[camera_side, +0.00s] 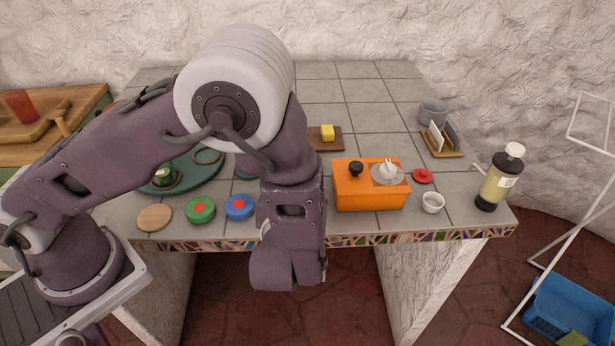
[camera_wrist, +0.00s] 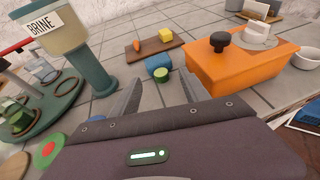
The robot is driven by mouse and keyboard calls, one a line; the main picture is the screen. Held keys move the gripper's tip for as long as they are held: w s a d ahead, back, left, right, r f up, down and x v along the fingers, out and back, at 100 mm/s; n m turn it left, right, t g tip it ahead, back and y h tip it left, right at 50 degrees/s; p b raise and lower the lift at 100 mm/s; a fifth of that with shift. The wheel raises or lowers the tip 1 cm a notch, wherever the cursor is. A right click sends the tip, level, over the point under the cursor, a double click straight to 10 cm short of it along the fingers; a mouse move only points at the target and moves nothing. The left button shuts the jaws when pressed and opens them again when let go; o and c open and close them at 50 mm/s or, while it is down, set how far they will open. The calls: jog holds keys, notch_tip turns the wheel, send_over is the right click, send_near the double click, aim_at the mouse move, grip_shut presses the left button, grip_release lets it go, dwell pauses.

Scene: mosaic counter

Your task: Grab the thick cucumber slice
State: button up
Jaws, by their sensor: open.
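A short green cucumber slice (camera_wrist: 161,75) lies on the tiled counter in the wrist view, just in front of a blue round object (camera_wrist: 157,65). It lies ahead of my gripper (camera_wrist: 162,95), roughly between the two fingers and beyond them. The fingers are spread apart with nothing between them. In the side view my arm hides this slice, and the fingertips do not show. More green pieces (camera_wrist: 16,118) sit on the green round stand (camera_wrist: 62,107) at the left; I cannot tell their thickness.
An orange box (camera_side: 369,197) with a black knob stands right of my gripper. A small board (camera_side: 327,146) holds a yellow block (camera_side: 327,132). The brine dispenser (camera_wrist: 48,32) rises at left in the wrist view. Red-and-green (camera_side: 200,209) and blue discs (camera_side: 239,207) lie near the front edge.

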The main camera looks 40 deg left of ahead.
jog(key=x, duration=0.3)
jog(key=f+x, duration=0.1)
jog(key=x, duration=0.3)
jog(key=shift+f, duration=0.25)
grip_shut()
